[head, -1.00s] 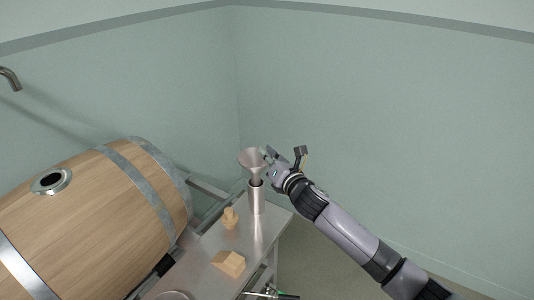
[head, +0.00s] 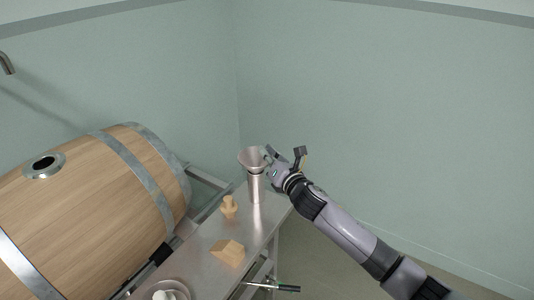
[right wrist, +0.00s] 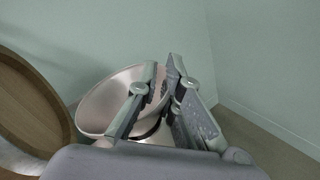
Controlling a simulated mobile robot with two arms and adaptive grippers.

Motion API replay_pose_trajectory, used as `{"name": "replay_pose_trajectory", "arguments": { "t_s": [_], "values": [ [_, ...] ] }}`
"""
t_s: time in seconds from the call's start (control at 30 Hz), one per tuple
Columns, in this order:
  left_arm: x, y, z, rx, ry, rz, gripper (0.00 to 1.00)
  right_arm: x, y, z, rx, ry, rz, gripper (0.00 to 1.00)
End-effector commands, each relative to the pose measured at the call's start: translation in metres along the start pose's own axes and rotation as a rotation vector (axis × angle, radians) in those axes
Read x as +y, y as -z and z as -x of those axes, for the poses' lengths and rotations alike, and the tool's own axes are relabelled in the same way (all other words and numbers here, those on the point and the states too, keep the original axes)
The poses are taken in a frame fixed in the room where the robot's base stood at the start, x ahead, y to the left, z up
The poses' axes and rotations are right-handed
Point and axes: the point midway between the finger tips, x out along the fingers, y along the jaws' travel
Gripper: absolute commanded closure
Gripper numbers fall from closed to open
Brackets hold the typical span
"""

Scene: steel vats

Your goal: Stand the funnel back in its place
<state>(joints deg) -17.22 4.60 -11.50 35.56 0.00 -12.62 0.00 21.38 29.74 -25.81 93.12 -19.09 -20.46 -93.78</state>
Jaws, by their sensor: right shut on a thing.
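The metal funnel (head: 249,158) is upright over the steel tube holder (head: 255,189) at the far end of the steel table. Its cone is close to the tube's top, with its stem down inside the tube; whether the cone rests on the rim I cannot tell. My right gripper (head: 268,155) is shut on the right side of the funnel's rim. In the right wrist view the fingers (right wrist: 161,82) close on the wall of the wide funnel cone (right wrist: 105,103). My left gripper is out of view.
A wooden barrel (head: 85,205) with a round metal bung opening (head: 43,165) lies to the left. On the table (head: 205,248) are a wooden bung (head: 229,206), a wooden wedge (head: 228,252) and a bowl (head: 172,291).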

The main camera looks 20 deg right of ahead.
Motion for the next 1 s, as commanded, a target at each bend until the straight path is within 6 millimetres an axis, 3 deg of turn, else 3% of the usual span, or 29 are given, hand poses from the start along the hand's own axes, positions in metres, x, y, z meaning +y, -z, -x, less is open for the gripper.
{"name": "replay_pose_trajectory", "arguments": {
  "t_s": [0.13,0.17,0.5,0.83,1.0],
  "values": [
    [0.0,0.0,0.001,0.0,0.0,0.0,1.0,0.001,-0.001,0.0,-0.001,-0.001,0.0,1.0],
    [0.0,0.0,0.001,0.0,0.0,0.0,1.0,0.001,-0.001,0.0,-0.001,-0.001,0.0,0.92],
    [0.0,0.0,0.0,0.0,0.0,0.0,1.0,0.001,-0.001,0.0,-0.001,-0.001,0.0,0.7],
    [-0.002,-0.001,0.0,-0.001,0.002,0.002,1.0,0.0,0.0,0.002,0.001,0.001,0.001,0.69],
    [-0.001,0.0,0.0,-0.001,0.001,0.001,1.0,-0.001,0.001,0.018,0.001,0.001,0.003,0.69]
  ]
}}
